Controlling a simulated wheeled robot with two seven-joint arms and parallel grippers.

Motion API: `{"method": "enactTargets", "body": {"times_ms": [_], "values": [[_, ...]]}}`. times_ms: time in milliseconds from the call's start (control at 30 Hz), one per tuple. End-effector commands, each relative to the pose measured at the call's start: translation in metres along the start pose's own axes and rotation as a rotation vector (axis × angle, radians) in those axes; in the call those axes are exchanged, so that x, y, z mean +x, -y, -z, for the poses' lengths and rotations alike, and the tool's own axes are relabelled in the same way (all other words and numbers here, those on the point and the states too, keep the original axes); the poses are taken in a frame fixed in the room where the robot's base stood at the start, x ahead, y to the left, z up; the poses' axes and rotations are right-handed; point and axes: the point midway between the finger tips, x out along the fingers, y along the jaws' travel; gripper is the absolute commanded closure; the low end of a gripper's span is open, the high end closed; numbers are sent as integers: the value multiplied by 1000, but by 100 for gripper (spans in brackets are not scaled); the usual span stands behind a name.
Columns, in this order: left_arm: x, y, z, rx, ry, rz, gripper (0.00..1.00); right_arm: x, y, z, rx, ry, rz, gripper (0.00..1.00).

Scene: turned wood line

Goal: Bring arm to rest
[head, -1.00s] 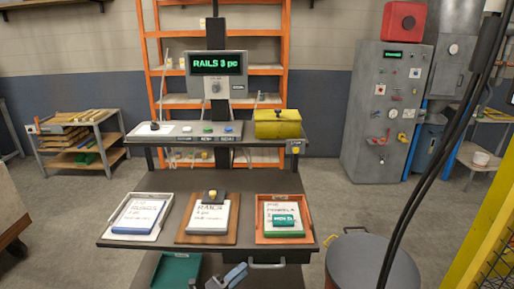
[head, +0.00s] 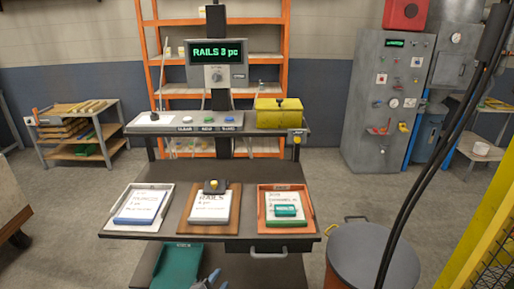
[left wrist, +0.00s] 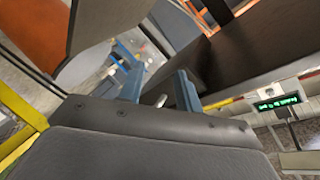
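My left gripper (head: 209,281) shows only as a small blue-grey piece at the bottom edge of the head view, in front of the bench (head: 160,233) and low beside the green bin. In the left wrist view, the two blue fingers of my left gripper (left wrist: 160,92) stand apart with nothing held between them. The bench's dark surface lies behind them there. My right gripper is not in view.
On the bench are a white tray (head: 106,224), a wooden board (head: 181,229) and an orange tray (head: 313,222), each with a card. A green bin (head: 176,268) is below. A grey drum (head: 372,255) stands at right, near black cables (head: 437,145).

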Motion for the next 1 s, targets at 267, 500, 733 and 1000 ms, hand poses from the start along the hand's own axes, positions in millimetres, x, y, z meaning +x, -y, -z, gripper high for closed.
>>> {"method": "enactTargets", "body": {"times_ms": [267,500,733,1000], "values": [[-88,-48,-55,-482,415,-186,66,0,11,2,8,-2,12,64],[-158,-79,-78,-744,680,-283,66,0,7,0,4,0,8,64],[-204,-96,-86,-881,838,-335,66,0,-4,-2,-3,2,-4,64],[-244,-109,-89,-986,970,-373,66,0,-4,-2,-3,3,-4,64]]}}
